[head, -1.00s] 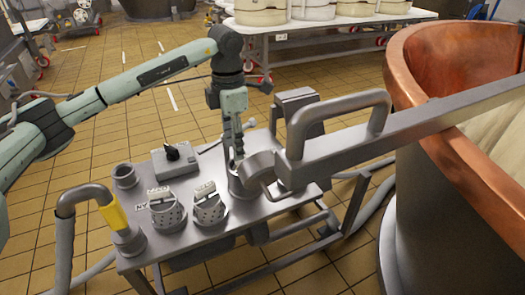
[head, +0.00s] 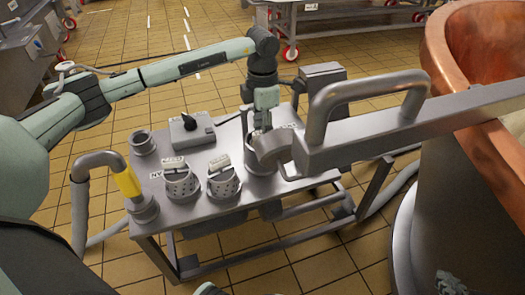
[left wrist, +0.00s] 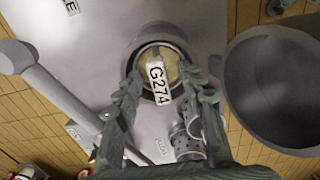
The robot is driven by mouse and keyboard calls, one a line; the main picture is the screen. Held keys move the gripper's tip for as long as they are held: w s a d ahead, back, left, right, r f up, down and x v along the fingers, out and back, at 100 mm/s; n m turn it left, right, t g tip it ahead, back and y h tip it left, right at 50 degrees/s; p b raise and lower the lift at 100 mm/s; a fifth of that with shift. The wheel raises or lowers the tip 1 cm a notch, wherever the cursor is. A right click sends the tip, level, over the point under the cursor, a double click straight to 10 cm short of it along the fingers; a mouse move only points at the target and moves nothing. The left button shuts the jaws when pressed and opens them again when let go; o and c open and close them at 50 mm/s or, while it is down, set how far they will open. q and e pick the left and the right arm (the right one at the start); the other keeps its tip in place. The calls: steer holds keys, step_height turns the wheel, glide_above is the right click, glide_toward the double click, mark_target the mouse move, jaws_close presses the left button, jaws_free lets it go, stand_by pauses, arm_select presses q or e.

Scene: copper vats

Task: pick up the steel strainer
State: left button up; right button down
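Two perforated steel strainers with tags stand in round holders on the steel table (head: 215,215), a left one (head: 181,186) and a right one (head: 223,183). One perforated strainer also shows in the left wrist view (left wrist: 187,142). My left gripper (head: 265,128) points down over a steel cylinder (head: 262,158), right of both strainers. In the left wrist view its fingers (left wrist: 168,105) are apart, either side of a white tag marked G274 (left wrist: 158,82) at the cylinder's mouth. I cannot tell whether they touch it.
A big steel bar with a handle (head: 370,85) runs from beside my left gripper over the copper vat (head: 470,45). A control box (head: 190,130), an empty round holder (head: 142,143) and a yellow-banded pipe (head: 128,182) are left on the table.

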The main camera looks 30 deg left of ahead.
arm_select(q)
jaws_close()
steer(key=shift+r, duration=0.1)
stand_by(0.3)
